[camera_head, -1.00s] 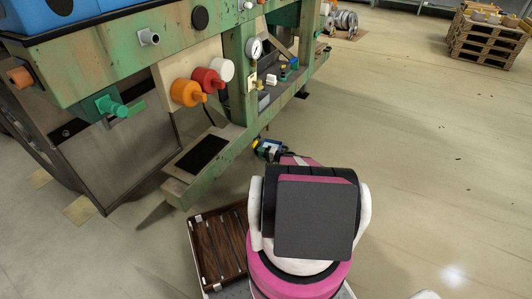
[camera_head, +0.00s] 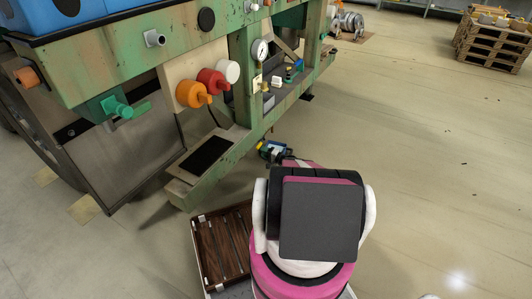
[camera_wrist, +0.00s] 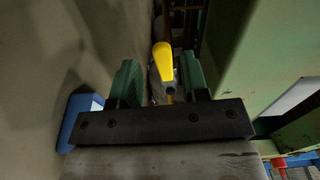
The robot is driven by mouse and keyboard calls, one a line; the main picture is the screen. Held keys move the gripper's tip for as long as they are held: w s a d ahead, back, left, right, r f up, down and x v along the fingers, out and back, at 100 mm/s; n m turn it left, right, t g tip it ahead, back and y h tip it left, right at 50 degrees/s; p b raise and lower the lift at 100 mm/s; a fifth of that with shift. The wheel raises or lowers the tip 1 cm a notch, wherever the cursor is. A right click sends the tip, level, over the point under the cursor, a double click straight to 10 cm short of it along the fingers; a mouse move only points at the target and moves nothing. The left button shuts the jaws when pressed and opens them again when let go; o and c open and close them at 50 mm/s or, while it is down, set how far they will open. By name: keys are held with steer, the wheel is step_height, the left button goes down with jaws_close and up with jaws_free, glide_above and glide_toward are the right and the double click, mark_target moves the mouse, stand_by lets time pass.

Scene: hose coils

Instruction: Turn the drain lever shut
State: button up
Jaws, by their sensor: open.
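A yellow lever handle (camera_wrist: 163,62), which looks like the drain lever, shows in the wrist view. It lies between the two green fingers of my open gripper (camera_wrist: 160,82), with a gap on each side. Its lower end runs down behind the dark bar of my gripper, so its mount is hidden. In the head view my gripper (camera_head: 274,152) is small and low beside the green machine frame, partly hidden by my arm. A small yellow spot shows there, but I cannot tell whether it is the lever.
The green machine frame (camera_head: 205,165) stands close on the left in the head view, with orange (camera_head: 193,95), red (camera_head: 212,81) and white (camera_head: 229,71) knobs and a gauge (camera_head: 260,50). A green frame part (camera_wrist: 240,50) is close right in the wrist view. Open floor (camera_head: 430,150) lies right; pallets (camera_head: 490,40) are far off.

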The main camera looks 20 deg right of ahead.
mark_target(261, 144)
steer(key=shift+x, duration=1.9)
steer(key=shift+w+a, duration=0.15)
steer(key=shift+w, duration=0.05)
